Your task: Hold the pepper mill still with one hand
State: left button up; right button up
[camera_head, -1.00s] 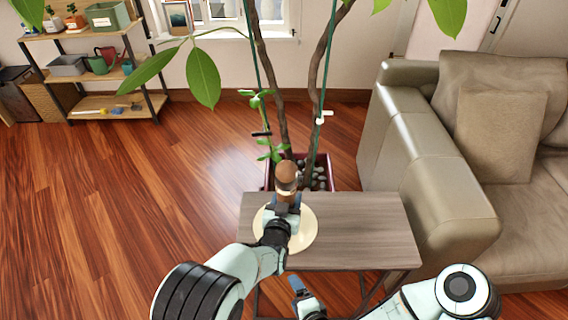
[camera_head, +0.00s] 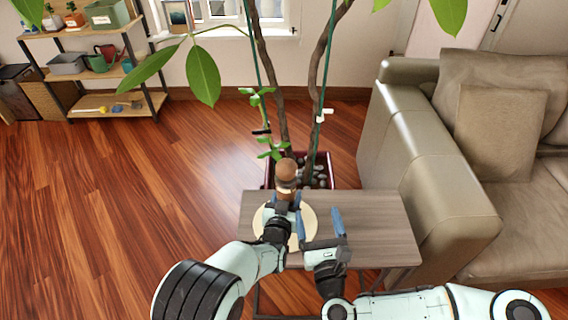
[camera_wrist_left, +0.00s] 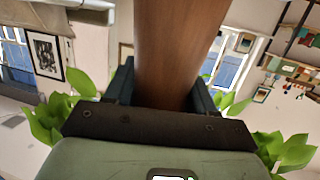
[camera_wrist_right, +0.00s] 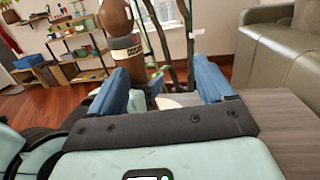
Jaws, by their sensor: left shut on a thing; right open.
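The brown wooden pepper mill (camera_head: 287,173) stands upright on a round cream board (camera_head: 308,238) on the small grey-brown table. My right gripper (camera_head: 318,222) is open and empty over the board's right side. Its fingers point forward, with the mill just to the left and ahead. The mill's foot is hidden by my left gripper.
The side table (camera_head: 375,225) is clear on its right. A potted tree (camera_head: 318,90) stands right behind it. A beige leather sofa (camera_head: 430,170) is close on the right. A shelf (camera_head: 100,80) stands far left, with open wood floor between.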

aim_at(284, 164)
jog(key=a+r+n+g+y, duration=0.2)
jog(key=a+r+y, duration=0.15)
jog(key=r, duration=0.25)
jog(key=shift+h, duration=0.25)
jog(key=x, duration=1.3)
jog(key=shift+a+r, duration=0.1)
jog(key=shift+a, duration=0.15)
jog(key=c, duration=1)
